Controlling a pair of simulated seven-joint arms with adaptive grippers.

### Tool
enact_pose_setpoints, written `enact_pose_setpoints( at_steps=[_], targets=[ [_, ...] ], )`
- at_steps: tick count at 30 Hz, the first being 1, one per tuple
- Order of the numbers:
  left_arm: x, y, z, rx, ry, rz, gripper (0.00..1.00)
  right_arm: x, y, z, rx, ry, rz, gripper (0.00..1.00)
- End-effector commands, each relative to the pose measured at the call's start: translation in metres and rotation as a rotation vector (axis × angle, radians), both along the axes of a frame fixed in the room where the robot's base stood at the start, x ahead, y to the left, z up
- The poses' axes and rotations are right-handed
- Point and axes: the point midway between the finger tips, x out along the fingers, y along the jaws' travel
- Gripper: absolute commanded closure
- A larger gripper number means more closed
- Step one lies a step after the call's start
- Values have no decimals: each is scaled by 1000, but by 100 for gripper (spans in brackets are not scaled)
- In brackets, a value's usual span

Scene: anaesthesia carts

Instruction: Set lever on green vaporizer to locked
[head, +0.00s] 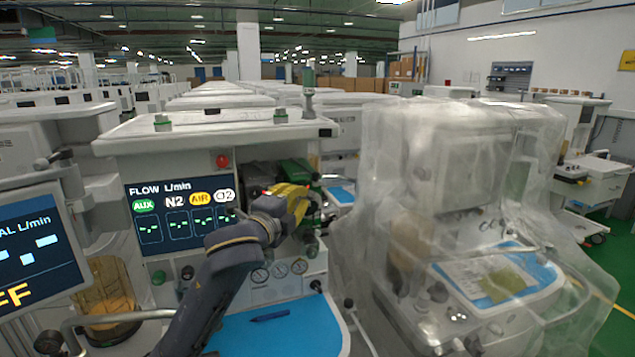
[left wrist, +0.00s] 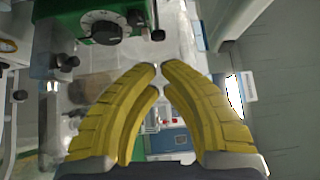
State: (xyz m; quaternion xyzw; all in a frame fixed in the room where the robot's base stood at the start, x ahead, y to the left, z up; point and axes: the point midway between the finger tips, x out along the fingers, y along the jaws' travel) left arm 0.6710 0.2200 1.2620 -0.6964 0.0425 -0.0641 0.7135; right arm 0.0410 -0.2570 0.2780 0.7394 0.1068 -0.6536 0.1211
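The green vaporizer (head: 296,170) is on the right side of the middle cart, partly behind my left gripper (head: 297,196) in the head view. My right gripper is not in view.
The cart's flow screen (head: 180,212) is left of the gripper. A blue work surface (head: 275,328) with a dark pen (head: 270,316) lies below. A cart under clear plastic (head: 450,190) stands close on the right. Another screen (head: 38,250) is at the left edge.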

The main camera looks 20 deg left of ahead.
Motion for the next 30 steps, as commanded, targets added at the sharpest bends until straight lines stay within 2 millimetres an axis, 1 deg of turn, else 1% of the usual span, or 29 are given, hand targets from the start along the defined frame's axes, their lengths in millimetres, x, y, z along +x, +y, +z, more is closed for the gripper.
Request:
enact_pose_setpoints(
  at_steps=[1, 6, 12, 15, 21, 30],
  targets=[
    [10, -2, 0, -3, 2, 1, 100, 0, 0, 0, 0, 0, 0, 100],
    [40, -7, 1, -4, 3, -1, 100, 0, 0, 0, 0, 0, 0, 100],
    [71, -12, 1, -3, 2, -2, 100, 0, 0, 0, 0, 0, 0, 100],
    [83, -13, 2, -2, 0, -1, 100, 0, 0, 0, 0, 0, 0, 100],
    [99, -16, 2, -2, 1, -1, 100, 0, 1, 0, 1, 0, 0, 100],
    [105, -17, 2, -2, 0, -1, 100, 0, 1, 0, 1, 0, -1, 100]
  ],
)
